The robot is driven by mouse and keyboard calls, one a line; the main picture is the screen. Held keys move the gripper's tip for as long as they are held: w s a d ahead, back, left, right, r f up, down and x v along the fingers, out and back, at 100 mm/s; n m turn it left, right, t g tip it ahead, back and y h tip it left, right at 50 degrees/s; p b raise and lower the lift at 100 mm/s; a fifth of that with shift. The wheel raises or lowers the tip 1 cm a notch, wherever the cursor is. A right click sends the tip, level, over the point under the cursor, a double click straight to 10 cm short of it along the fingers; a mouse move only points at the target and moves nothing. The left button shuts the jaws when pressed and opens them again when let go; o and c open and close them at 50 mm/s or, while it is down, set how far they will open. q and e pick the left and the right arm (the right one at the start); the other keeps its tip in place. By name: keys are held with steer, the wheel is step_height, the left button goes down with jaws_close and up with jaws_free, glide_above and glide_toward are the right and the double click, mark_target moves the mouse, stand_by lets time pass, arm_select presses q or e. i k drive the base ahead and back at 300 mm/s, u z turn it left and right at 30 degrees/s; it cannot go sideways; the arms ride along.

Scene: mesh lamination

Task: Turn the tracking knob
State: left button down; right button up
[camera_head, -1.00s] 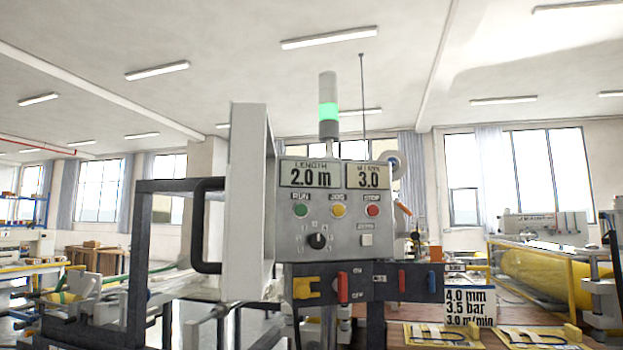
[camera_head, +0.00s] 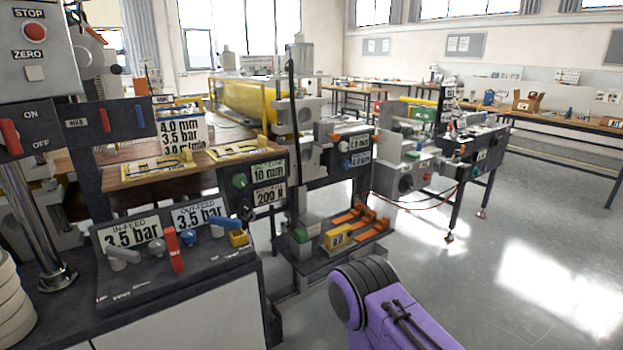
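No knob in view carries a label that I can read as tracking. A green knob (camera_head: 240,181) is on the front of the middle machine, left of displays reading 10 mm and 200 N. A small blue knob (camera_head: 345,164) is on the dark panel (camera_head: 335,153) farther right, beside two small displays. A purple and black part of my arm enters at the bottom. Neither gripper's fingers are in view.
A low dark shelf (camera_head: 340,250) holds a yellow block (camera_head: 338,237) and orange pieces. A wooden table (camera_head: 150,174) carries yellow-framed samples. A yellow roll (camera_head: 250,97) lies behind. A red cable (camera_head: 415,203) hangs at the right machine. The grey floor (camera_head: 520,240) at right is clear.

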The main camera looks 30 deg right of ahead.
mark_target(239, 180)
steer(key=u, duration=0.75)
steer(key=k, duration=1.25)
steer(key=z, duration=0.8)
steer(key=i, duration=1.15)
steer(key=z, duration=0.25)
